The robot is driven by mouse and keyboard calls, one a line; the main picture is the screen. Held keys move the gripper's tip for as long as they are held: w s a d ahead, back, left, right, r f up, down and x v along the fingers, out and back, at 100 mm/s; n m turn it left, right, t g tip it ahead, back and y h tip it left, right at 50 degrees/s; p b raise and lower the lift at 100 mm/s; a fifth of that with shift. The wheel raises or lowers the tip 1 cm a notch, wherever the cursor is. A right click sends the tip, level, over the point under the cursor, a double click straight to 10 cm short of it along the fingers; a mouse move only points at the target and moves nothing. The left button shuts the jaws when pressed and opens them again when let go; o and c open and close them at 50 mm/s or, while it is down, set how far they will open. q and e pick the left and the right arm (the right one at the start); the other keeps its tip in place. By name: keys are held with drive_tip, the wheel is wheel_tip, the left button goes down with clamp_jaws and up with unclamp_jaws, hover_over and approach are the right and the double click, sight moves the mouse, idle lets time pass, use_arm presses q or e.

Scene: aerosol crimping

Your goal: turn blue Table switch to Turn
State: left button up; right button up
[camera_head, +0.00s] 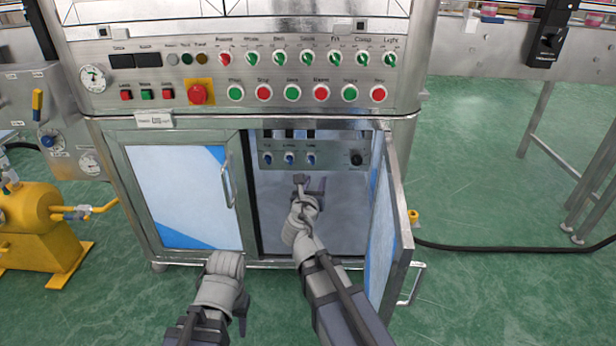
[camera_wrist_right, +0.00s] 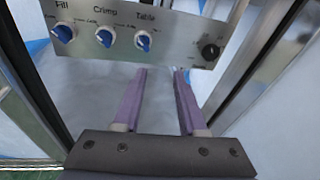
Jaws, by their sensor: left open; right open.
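The blue Table switch (camera_wrist_right: 143,41) is the rightmost of three blue knobs on a grey panel inside the open cabinet. It also shows in the head view (camera_head: 311,159). The small position marks around it are too small to read, so I cannot tell its setting. My right gripper (camera_head: 310,184) is inside the cabinet opening, below the panel. In the right wrist view its two purple fingers (camera_wrist_right: 160,72) are apart, empty and below the Table switch, not touching it. My left gripper (camera_head: 242,304) is low in front of the closed left door, open, with its fingers only partly visible.
The Fill (camera_wrist_right: 64,33) and Crimp (camera_wrist_right: 105,37) knobs sit left of the Table switch. A black knob (camera_wrist_right: 210,51) is to its right. The open right door (camera_head: 392,225) stands beside my right arm. The closed left door (camera_head: 180,195) borders the opening.

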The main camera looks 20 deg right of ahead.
sight(308, 161)
use_arm(q)
wheel_tip(308, 161, down, 3)
drive_tip(key=shift+f+b, duration=0.1)
drive_tip(key=shift+b, duration=0.9)
use_arm(e)
drive_tip(key=w+n+t, duration=0.1)
drive_tip(key=n, duration=0.2)
drive_tip(key=w+n+t+y, duration=0.1)
drive_tip(key=n, duration=0.2)
drive_tip(key=a+n+y, duration=0.1)
drive_tip(key=n, duration=0.2)
drive_tip(key=shift+w+a+n+t, duration=0.1)
drive_tip(key=shift+w+n+t, duration=0.3)
drive_tip(key=shift+w, duration=0.1)
drive_tip(key=x, duration=0.7)
drive_tip(key=shift+w, duration=0.3)
clamp_jaws()
